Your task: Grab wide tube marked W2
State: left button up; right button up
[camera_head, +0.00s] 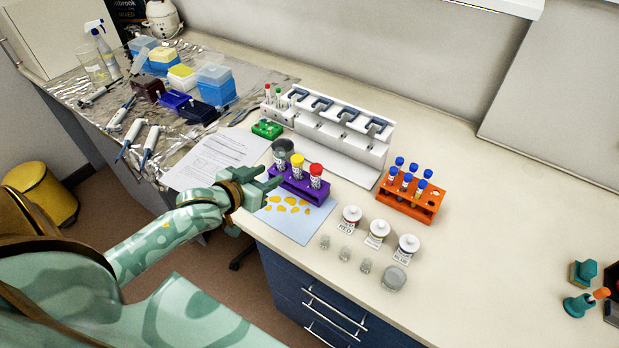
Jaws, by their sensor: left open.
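Three wide tubes stand in a purple rack (302,193) near the front left of the bench. They are a grey-topped tube (282,149), a yellow-capped tube (297,165) and a red-capped tube (316,176). They carry white labels, but the marks are too small to read, so I cannot tell which one is W2. My left gripper (266,189) is open and empty, just left of the rack at the bench's front edge. It partly covers the rack's left end. My right gripper is not in view.
A blue mat with yellow spots (297,224) lies in front of the rack. An orange rack (411,203) of blue-capped tubes stands right. Labelled jars (352,218) and small glass cups sit ahead of it. A white pipette stand (335,131) is behind. The bench's right middle is clear.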

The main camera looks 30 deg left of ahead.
pick_arm(q)
jog(key=b, duration=0.2)
send_near(301, 158)
jog(key=w+f, duration=0.2)
jog(key=w, duration=0.1)
jog(key=w+f, duration=0.1)
jog(key=shift+w+a, duration=0.25)
jog(key=shift+w, duration=0.15)
jog(key=shift+w+d+f, duration=0.1)
jog(key=shift+w+f, duration=0.1)
jog(key=shift+w, duration=0.4)
jog(key=b+x, duration=0.1)
jog(key=x, duration=0.4)
jog(key=shift+f, duration=0.1)
jog(key=shift+s, duration=0.1)
grip_shut()
